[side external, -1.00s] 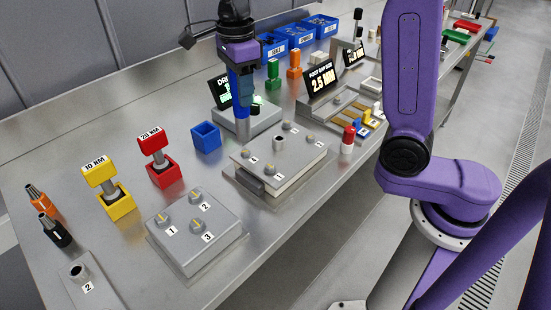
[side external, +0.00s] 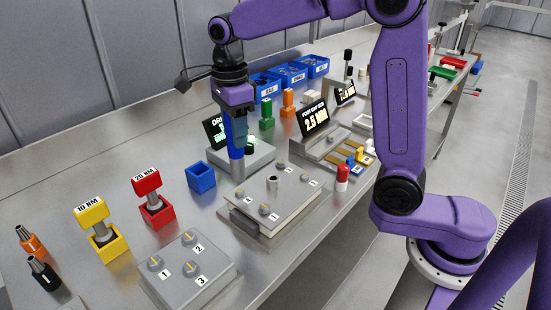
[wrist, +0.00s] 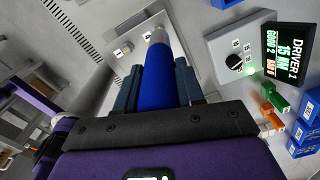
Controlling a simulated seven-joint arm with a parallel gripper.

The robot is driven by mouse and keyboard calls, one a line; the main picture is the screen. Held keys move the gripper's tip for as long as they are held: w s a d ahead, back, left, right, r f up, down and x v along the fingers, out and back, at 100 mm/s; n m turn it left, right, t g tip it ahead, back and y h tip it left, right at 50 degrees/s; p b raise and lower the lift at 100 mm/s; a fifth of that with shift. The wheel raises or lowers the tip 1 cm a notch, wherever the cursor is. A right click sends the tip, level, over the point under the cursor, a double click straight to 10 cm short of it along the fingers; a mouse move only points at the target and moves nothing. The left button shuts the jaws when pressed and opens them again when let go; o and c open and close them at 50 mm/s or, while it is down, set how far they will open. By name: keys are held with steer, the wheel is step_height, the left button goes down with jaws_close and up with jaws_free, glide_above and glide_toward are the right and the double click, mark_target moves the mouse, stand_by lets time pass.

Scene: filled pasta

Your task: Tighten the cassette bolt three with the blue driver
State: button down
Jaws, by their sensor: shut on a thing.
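My gripper (side external: 236,140) is shut on the blue driver (wrist: 157,82), which points down with its grey tip end lowest. I cannot tell whether the tip touches a bolt. Front bolts (side external: 264,209) show beside small labels that are too small to read surely. A second grey block (side external: 187,280) nearer the front carries bolts marked 1, 2 and 3.
A driver display (wrist: 285,48) reads 15 NM, good 2, bad 0. A blue holder (side external: 200,178) looks empty. Yellow (side external: 91,211) and red (side external: 146,183) drivers stand in holders at left. Blue bins (side external: 287,76) line the back.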

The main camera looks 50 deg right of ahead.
steer(key=d+r, duration=0.2)
steer(key=d, duration=1.3)
steer(key=shift+r, duration=0.25)
steer(key=shift+f, duration=3.65)
